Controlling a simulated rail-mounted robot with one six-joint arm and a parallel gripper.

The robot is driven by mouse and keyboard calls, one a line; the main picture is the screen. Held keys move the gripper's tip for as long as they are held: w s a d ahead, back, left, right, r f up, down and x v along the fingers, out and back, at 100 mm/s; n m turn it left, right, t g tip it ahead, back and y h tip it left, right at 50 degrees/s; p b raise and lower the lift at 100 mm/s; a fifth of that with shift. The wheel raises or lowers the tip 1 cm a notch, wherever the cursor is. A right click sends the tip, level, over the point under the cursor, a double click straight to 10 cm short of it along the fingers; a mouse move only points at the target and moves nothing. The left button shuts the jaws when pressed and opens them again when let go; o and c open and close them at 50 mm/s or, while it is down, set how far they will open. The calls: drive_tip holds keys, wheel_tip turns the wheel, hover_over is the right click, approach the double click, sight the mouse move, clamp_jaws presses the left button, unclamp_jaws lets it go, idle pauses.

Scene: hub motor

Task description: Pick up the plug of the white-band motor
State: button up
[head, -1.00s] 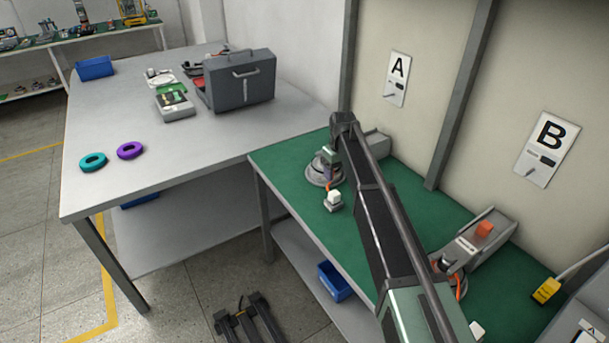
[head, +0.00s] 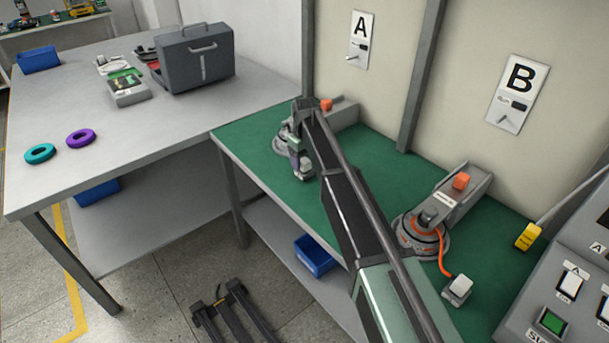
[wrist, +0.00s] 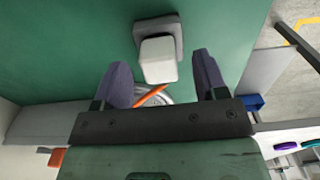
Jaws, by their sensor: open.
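The motor at station A (head: 281,143) sits on the green bench, partly hidden by my arm. Its white plug (head: 307,165) is by my gripper (head: 299,165). In the wrist view the white plug (wrist: 158,60), on a dark grey base, shows between and just beyond the purple fingertips of my gripper (wrist: 163,66). The gripper is open, with a finger on each side; I cannot tell whether either touches. An orange cable (wrist: 151,94) runs behind the plug. A second motor (head: 422,235) with its own white plug (head: 459,287) sits at station B. Band colours are not clear.
Grey brackets with orange blocks (head: 461,181) stand behind the motors. A yellow connector (head: 528,236) and a control panel (head: 560,300) are at the right. A grey table (head: 150,150) with a toolbox (head: 195,60) is at the left. Bare green bench (head: 375,160) lies between the stations.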

wheel_tip(320, 180, down, 2)
drive_tip(key=shift+f+b, duration=0.1)
drive_tip(key=shift+b, duration=0.2)
drive_tip(key=shift+r, duration=0.3)
drive_tip(key=shift+p, duration=0.3)
drive_tip(key=c, duration=1.1)
